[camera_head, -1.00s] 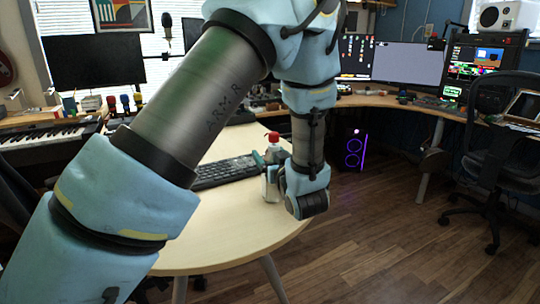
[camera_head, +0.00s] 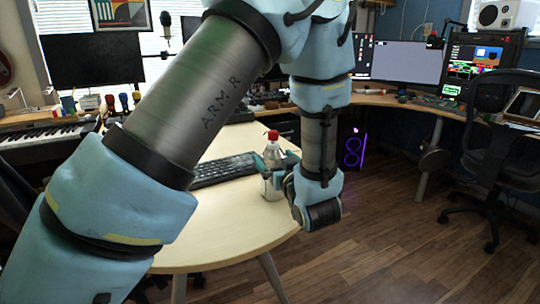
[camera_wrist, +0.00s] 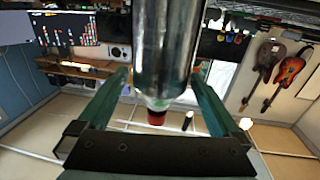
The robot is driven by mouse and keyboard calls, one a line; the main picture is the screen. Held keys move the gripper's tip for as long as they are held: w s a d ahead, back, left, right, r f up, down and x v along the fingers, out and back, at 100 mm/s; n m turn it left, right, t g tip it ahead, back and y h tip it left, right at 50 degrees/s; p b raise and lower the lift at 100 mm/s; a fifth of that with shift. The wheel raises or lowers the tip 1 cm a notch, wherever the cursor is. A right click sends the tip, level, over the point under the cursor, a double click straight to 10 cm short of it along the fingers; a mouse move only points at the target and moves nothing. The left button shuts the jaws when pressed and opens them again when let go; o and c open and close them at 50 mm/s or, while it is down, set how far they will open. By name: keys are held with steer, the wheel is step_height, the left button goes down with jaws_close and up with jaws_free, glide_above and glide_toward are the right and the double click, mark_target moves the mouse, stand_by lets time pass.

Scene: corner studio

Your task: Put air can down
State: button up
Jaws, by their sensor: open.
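The air can (camera_head: 273,148), silver with a red cap, stands upright on the light wooden table (camera_head: 225,235) near its right edge. My gripper (camera_head: 277,162) is level with the can, with its teal fingers open around it; its wrist is to the right. In the wrist view the can (camera_wrist: 165,45) appears cap-down between the two spread fingers, with visible gaps on both sides. The fingers hide part of the can in the head view.
A black keyboard (camera_head: 224,170) lies left of the can. The table's front is bare. A desk with monitors (camera_head: 410,62) runs along the back, and an office chair (camera_head: 500,150) stands at the right.

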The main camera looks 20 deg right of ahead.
steer(key=s, duration=0.7)
steer(key=shift+s+a+b, duration=0.2)
steer(key=shift+s+b, duration=0.1)
steer(key=shift+s, duration=0.05)
